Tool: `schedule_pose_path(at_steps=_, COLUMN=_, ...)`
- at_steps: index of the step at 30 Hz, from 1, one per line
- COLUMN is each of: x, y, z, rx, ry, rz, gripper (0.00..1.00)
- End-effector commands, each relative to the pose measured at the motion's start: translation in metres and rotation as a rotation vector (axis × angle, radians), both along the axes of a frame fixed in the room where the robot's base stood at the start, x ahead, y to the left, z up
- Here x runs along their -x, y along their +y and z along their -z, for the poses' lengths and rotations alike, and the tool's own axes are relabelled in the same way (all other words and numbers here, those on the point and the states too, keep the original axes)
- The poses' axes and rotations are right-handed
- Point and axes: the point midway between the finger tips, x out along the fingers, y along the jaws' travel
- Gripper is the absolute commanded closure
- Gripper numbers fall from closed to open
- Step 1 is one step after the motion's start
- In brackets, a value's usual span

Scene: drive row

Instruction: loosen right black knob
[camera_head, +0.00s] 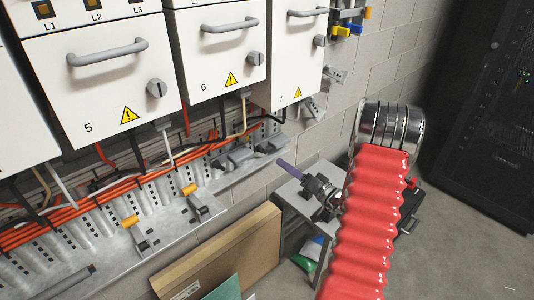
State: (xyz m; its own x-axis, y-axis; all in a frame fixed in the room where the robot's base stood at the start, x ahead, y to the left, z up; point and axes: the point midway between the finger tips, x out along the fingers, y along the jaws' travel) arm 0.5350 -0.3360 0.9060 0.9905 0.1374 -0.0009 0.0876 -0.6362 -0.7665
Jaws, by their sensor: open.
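Dark grey round knobs sit at the lower right of the white drawer fronts: one on drawer 5 (156,88), one on drawer 6 (257,59) and a smaller one on drawer 7 (319,40). The knob on drawer 7 is the rightmost in view. No knob is clearly black, so I cannot tell which is the right black knob. My gripper (288,167) appears small beyond my red-sleeved arm, with a purple fingertip pointing left. It is open and seems empty. It is below drawer 7, apart from all knobs. My arm hides part of it.
Orange and black cables (140,180) run under the drawers above a grey metal ledge (215,184). A cardboard panel (225,255) leans below. A small grey table (300,204) stands near my gripper. A black cabinet (485,110) is at right, with clear floor before it.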

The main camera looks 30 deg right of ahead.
Motion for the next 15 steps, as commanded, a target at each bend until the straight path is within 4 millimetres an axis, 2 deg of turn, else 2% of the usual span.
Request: schedule_pose_path(at_steps=15, x=-0.079, y=0.012, z=0.0, rx=0.002, ry=-0.001, rz=-0.003, gripper=0.38)
